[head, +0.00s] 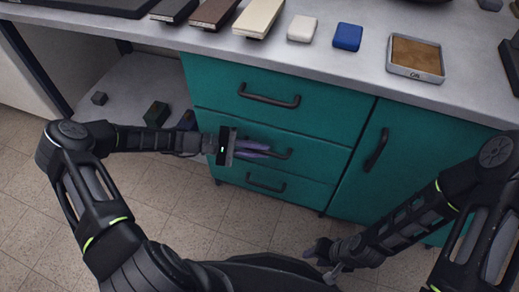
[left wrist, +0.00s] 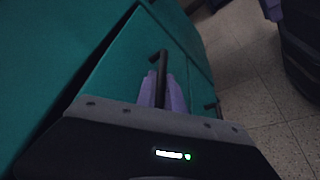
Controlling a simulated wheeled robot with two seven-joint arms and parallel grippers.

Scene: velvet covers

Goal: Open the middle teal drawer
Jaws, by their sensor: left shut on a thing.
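The teal cabinet has a stack of three drawers, each with a dark bar handle. The middle teal drawer (head: 315,155) shows a narrow dark gap along its top edge. My left gripper (head: 268,150) is at its handle (head: 284,154), with purple fingers shut on the bar. In the left wrist view the dark handle (left wrist: 162,68) runs between the two purple fingers (left wrist: 163,90). The top drawer (head: 275,80) and the bottom drawer (head: 300,190) look closed. My right gripper (head: 318,250) is low at the front, away from the cabinet; its jaw opening is unclear.
The grey countertop (head: 330,65) above holds a white block (head: 302,28), a blue block (head: 348,37) and a framed tray (head: 416,75). A teal door (head: 410,160) with a handle is right of the drawers. Tiled floor (head: 210,205) lies in front.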

